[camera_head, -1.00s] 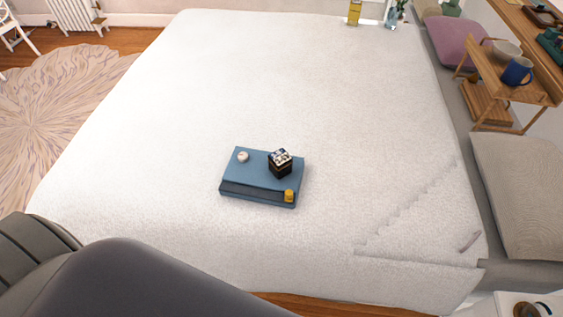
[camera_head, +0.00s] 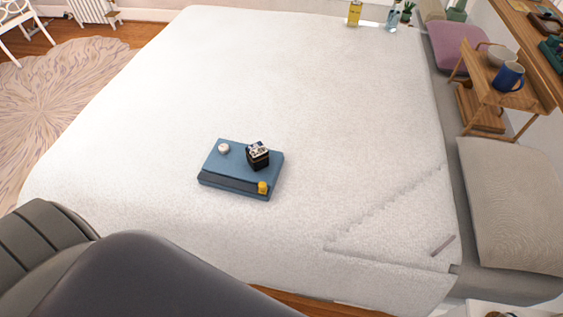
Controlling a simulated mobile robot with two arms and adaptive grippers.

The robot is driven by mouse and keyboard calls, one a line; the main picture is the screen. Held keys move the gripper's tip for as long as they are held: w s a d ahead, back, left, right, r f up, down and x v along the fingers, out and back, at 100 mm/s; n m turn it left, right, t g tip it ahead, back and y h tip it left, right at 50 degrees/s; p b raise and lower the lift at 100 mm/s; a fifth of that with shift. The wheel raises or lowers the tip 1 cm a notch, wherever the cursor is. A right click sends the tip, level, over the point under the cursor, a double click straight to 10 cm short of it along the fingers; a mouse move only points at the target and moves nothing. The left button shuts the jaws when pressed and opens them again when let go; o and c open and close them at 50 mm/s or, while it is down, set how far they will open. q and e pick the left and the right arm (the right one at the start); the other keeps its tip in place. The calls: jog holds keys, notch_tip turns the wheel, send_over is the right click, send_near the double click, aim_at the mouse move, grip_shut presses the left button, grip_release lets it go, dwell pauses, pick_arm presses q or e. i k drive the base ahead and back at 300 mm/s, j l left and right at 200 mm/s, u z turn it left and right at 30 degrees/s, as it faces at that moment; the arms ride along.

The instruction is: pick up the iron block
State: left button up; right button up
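Small objects rest on a blue, book-like box (camera_head: 218,185) on the white bed. One is a dark cube (camera_head: 257,161) with a lighter, patterned top. A small round white item (camera_head: 223,149) and a small yellow item (camera_head: 262,187) are beside it on the box. A thin grey bar (camera_head: 443,245) lies on the bed near its lower right corner. I cannot tell for certain which of these is the iron block. Neither gripper is in view; only dark links of my arm show at the lower left.
The white bed (camera_head: 290,75) is broad and mostly clear. A grey pillow (camera_head: 512,205) and a wooden stand (camera_head: 500,95) with a blue mug (camera_head: 509,76) and bowl line the right side. A rug (camera_head: 65,95) lies at left.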

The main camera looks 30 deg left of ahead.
aim_at(258, 155)
jog(key=l+u, duration=0.2)
jog(key=u, duration=0.15)
jog(key=l+u, duration=0.25)
jog(key=u, duration=0.15)
jog(key=l+u, duration=0.2)
jog(key=u, duration=0.15)
